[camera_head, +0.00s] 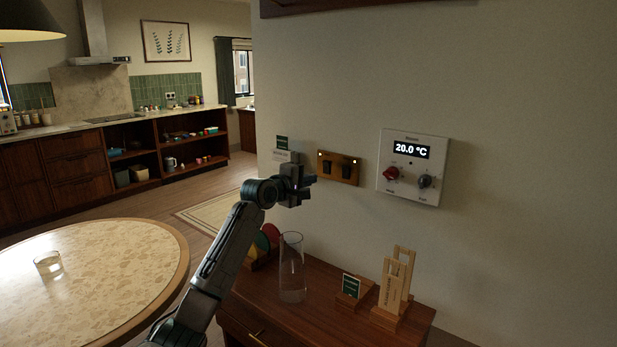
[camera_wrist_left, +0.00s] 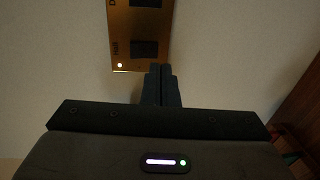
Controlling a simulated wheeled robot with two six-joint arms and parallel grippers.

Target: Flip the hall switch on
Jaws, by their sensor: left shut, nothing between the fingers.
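A brass switch plate (camera_head: 337,170) with two dark rockers is on the wall. In the left wrist view the plate (camera_wrist_left: 123,28) appears turned, and the word "Hall" is beside the nearer rocker (camera_wrist_left: 145,50). That is the left rocker (camera_head: 328,168) in the head view. A small light glows at the plate's corner near this rocker. Which way the rocker is tipped cannot be told. My left gripper (camera_head: 309,181) is shut and empty, just left of the plate. Its closed fingertips (camera_wrist_left: 161,70) show close to the plate's near edge; contact cannot be told. My right gripper is out of view.
A white thermostat panel (camera_head: 409,190) reading 20.0 °C is right of the plate. Below, a wooden cabinet (camera_head: 270,310) carries a glass cylinder (camera_head: 291,270), a small green sign (camera_head: 350,287) and a wooden stand (camera_head: 391,285). A round table (camera_head: 100,265) stands at left.

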